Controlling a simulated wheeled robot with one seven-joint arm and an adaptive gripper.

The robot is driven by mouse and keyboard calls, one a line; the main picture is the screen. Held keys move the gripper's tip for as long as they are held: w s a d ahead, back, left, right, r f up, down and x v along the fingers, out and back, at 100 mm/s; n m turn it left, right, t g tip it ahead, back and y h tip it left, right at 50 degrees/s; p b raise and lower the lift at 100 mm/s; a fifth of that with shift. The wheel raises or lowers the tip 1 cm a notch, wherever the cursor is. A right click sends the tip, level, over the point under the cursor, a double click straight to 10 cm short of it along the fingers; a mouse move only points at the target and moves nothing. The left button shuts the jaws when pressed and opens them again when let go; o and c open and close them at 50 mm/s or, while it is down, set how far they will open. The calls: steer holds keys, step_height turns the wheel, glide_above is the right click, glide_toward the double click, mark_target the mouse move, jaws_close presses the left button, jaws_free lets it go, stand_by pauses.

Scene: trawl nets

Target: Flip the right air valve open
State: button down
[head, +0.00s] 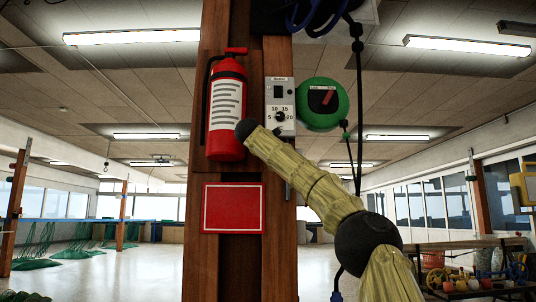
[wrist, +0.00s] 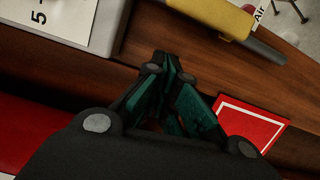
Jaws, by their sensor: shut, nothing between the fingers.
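A yellow valve lever (wrist: 215,14) lies along the top of the wrist view, with a dark grey bar (wrist: 264,48) at its end and a white "Air" label (wrist: 261,12) beside it. Only one such lever shows, partly cut off by the picture's edge. In the head view my arm seems to cover it; a small grey piece (head: 289,190) shows under the dial panel. My gripper (wrist: 170,70) is shut and empty, over the brown wooden post, apart from the lever in the picture. My arm hides the gripper in the head view.
A white dial panel (head: 280,92), red fire extinguisher (head: 226,105) and red white-bordered sign (head: 233,207) are on the wooden post (head: 209,270). A green round device (head: 323,104) and a dark hanging cord (head: 358,80) are to the right. Open floor is at left.

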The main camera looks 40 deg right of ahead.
steer(key=b+v, duration=0.2)
steer(key=v, duration=0.6)
steer(key=shift+r, duration=0.1)
stand_by(0.4)
